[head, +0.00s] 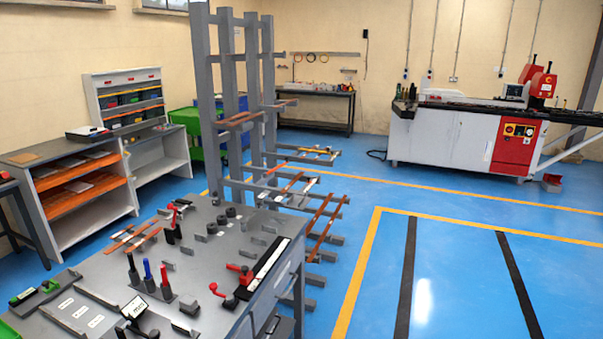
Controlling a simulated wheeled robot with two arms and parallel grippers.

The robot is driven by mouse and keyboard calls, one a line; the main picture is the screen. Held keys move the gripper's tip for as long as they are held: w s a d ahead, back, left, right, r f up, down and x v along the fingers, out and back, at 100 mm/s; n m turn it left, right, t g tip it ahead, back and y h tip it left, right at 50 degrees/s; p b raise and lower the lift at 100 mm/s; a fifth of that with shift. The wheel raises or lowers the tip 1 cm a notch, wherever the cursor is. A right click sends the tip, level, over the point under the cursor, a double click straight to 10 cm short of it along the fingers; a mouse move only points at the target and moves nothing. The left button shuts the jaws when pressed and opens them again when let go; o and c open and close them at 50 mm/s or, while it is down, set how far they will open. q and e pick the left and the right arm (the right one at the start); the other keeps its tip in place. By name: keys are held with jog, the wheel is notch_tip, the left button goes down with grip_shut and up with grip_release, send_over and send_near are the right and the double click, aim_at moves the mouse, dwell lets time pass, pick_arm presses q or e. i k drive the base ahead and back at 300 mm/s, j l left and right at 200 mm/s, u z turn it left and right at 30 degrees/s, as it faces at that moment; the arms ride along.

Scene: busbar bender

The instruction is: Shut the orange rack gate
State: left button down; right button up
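A tall grey rack (230,90) with several upright posts stands behind the workbench, left of the picture's middle. Its arms reach out to the right at several heights. Orange-brown flat bars (320,226) lie across the lower arms, and another orange-brown bar (239,118) lies across a higher arm. I cannot make out which orange piece is the gate, or whether a gate stands open or shut. Neither of my grippers shows in the head view.
A grey workbench (215,262) with clamps and hand tools fills the front left, hiding part of the rack's foot. A shelf unit (55,222) stands at left, and a red and white machine (450,140) at back right. The blue floor (465,270) at right is clear.

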aim_at(286, 158)
jog(key=i+l+z, duration=0.4)
jog(key=i, duration=0.7)
jog(key=i+l+z, duration=0.1)
jog(key=i+z, duration=0.35)
jog(key=i, duration=0.7)
jog(key=i+u, duration=0.15)
jog(key=i, duration=0.45)
jog(key=i+l+u, duration=0.2)
jog(key=i, duration=0.45)
jog(key=i+l+u, duration=0.15)
jog(key=i, duration=0.45)
jog(key=i+j+u, duration=0.15)
jog(key=i+u, duration=0.55)
jog(key=i, duration=0.15)
jog(key=i+u, duration=0.3)
jog(key=i, duration=0.15)
